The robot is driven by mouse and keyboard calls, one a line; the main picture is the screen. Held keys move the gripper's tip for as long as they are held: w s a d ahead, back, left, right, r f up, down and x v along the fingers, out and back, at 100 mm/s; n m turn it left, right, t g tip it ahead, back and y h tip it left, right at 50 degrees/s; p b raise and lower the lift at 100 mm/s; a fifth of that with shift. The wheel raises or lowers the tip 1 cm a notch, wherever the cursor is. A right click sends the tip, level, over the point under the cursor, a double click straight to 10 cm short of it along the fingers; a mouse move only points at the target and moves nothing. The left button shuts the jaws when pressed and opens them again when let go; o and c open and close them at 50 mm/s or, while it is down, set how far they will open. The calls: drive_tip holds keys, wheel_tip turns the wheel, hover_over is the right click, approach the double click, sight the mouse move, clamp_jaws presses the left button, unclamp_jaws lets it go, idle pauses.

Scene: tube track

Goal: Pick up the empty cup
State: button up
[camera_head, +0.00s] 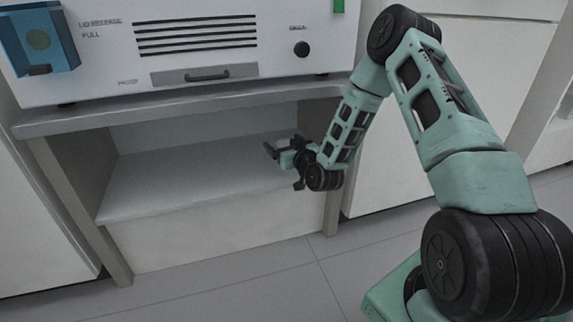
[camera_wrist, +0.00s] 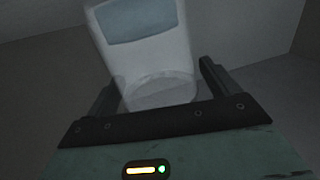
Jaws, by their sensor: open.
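A pale, see-through cup (camera_wrist: 155,55) with a blue-grey patch on its side shows in the wrist view, tilted in the picture. Its lower end lies between the two fingers of my gripper (camera_wrist: 158,85). The fingers are apart, one on each side of the cup; I cannot tell whether either touches it. In the head view my gripper (camera_head: 284,158) reaches into the open shelf space under the white machine. I cannot make out the cup in the head view.
The shelf board (camera_head: 190,185) is bare where it shows. The counter edge (camera_head: 180,105) runs above it, with the white machine (camera_head: 200,40) on top. A side panel (camera_head: 332,205) bounds the opening on the right. A blue box (camera_head: 40,40) is at upper left.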

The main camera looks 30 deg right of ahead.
drive_tip(key=shift+w, duration=0.35)
drive_tip(key=c, duration=1)
drive_tip(key=shift+r, duration=0.1)
